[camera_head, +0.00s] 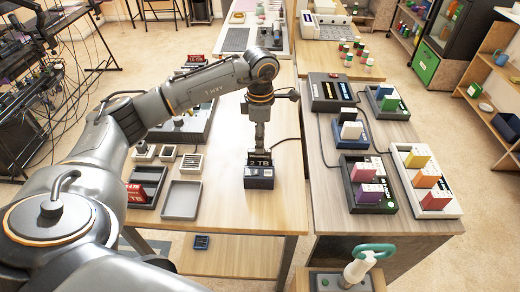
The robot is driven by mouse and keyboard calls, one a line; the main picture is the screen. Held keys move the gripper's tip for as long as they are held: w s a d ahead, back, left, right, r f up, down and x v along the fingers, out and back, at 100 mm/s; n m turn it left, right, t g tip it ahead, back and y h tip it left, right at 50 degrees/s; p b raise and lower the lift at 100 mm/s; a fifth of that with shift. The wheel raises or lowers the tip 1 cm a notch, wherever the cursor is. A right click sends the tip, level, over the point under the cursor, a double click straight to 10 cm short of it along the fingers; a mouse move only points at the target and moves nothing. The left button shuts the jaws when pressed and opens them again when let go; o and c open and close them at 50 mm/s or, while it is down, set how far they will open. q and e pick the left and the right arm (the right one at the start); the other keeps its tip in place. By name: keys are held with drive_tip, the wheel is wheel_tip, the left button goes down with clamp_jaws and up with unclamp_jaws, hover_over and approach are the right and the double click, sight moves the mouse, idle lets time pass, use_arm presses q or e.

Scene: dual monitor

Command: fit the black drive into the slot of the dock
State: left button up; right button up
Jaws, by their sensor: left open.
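My left arm reaches in from the left, and its gripper (260,149) points down over the dock (259,182) near the front of the middle table. My right gripper is not in view.
An empty grey tray (181,200) and a dark tray (135,199) with a red piece lie left of the dock. A cable runs right from the dock. Trays of coloured blocks (418,155) fill the right table. The wood in front of the dock is bare.

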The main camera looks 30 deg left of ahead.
use_arm(q)
wheel_tip(320, 180, up, 5)
idle(0.7)
